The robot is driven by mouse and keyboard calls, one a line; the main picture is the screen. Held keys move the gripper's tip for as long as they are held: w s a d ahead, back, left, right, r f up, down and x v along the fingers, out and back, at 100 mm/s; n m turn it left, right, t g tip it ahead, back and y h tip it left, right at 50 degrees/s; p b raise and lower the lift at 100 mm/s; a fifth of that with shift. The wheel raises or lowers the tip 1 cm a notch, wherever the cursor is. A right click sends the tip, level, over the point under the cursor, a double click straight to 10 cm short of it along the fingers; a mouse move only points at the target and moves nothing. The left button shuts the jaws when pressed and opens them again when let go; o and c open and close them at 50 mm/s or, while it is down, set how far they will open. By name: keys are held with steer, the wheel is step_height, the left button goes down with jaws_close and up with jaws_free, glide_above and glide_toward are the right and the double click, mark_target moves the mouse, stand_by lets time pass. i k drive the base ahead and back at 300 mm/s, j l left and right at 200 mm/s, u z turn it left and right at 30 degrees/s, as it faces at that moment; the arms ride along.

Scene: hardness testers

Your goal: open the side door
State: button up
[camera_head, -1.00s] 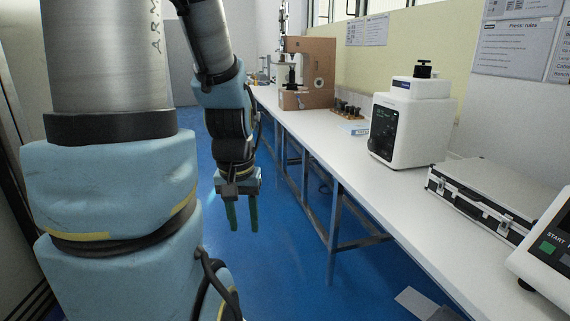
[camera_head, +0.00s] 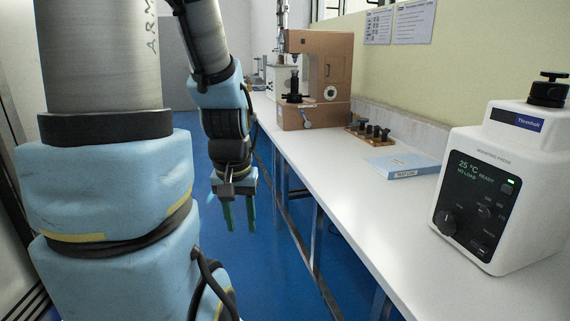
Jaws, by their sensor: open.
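My gripper (camera_head: 239,220) hangs down left of the bench, over the blue floor. Its two green fingers are apart with nothing between them. A brown hardness tester (camera_head: 338,62) stands farther along the bench, well apart from my gripper. It has a round dial on its right-hand part and a blue-grey tag or handle (camera_head: 307,118) on its lower base. I cannot tell which panel is the side door, and no open door shows.
The white bench (camera_head: 345,195) runs along the right. On it are a white press (camera_head: 505,190), a blue-edged test log (camera_head: 402,165) and a wooden block with dark knobs (camera_head: 370,133). The blue floor (camera_head: 265,285) left of the bench looks clear.

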mark_target(334, 66)
steer(key=i, duration=2.05)
